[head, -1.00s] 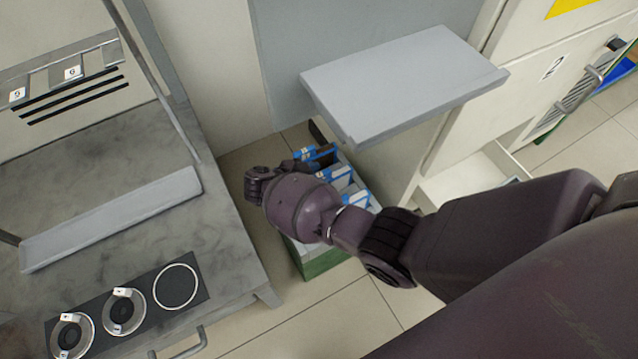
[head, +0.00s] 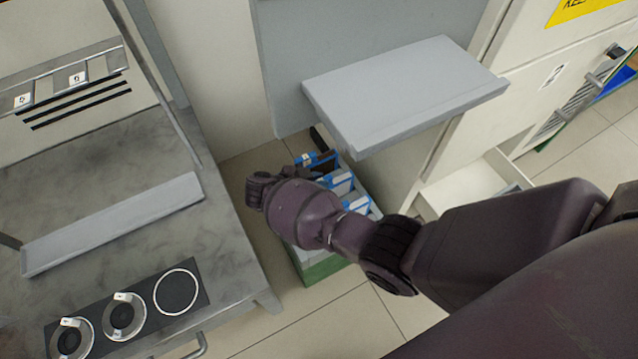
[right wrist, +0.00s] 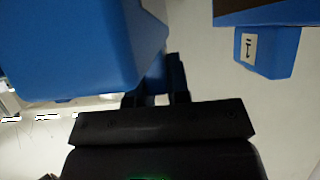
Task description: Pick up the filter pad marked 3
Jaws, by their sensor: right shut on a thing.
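My right gripper (head: 322,166) reaches down over a box of blue-framed pads; my own wrist covers part of it. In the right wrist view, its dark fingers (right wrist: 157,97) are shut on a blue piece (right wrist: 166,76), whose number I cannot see. A large blue block (right wrist: 75,45) fills the upper left of that view. Another blue piece (right wrist: 270,52) at upper right has a white label that looks like a 1. In the head view, several blue frames (head: 340,181) stand in the box. I cannot make out a 3. My left gripper is not in view.
The box has a green lower side (head: 322,268) and stands on the tiled floor. A grey shelf (head: 400,90) juts out close above it. A grey bench (head: 130,240) stands to the left, and an open drawer (head: 465,190) to the right.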

